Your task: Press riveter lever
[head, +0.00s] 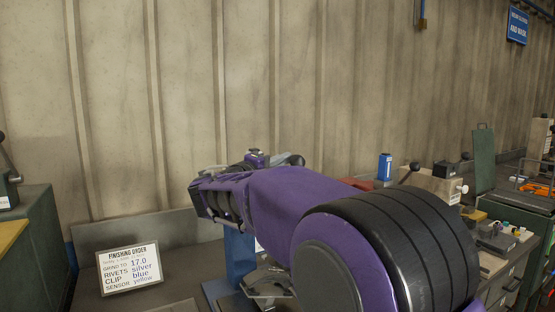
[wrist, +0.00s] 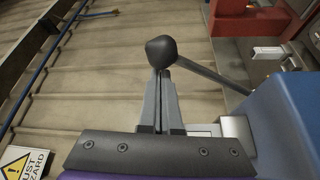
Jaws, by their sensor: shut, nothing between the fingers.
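The riveter lever shows in the wrist view as a dark ball knob (wrist: 161,50) on a grey rod (wrist: 210,77) that slopes down to the right. A blue body (wrist: 290,120), apparently the riveter's, fills the right of that view. My gripper (wrist: 163,74) is shut and empty, its fingertips at the lower edge of the knob; I cannot tell whether they touch. In the head view a blue post (head: 238,258) stands behind and below my purple arm.
A finishing order sign (head: 130,268) stands at the left of the bench. A blue bottle (head: 385,167) and a beige machine with a black-knobbed lever (head: 432,184) stand to the right. A corrugated wall (head: 220,80) is behind. A red part (wrist: 268,20) shows at the wrist view's top right.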

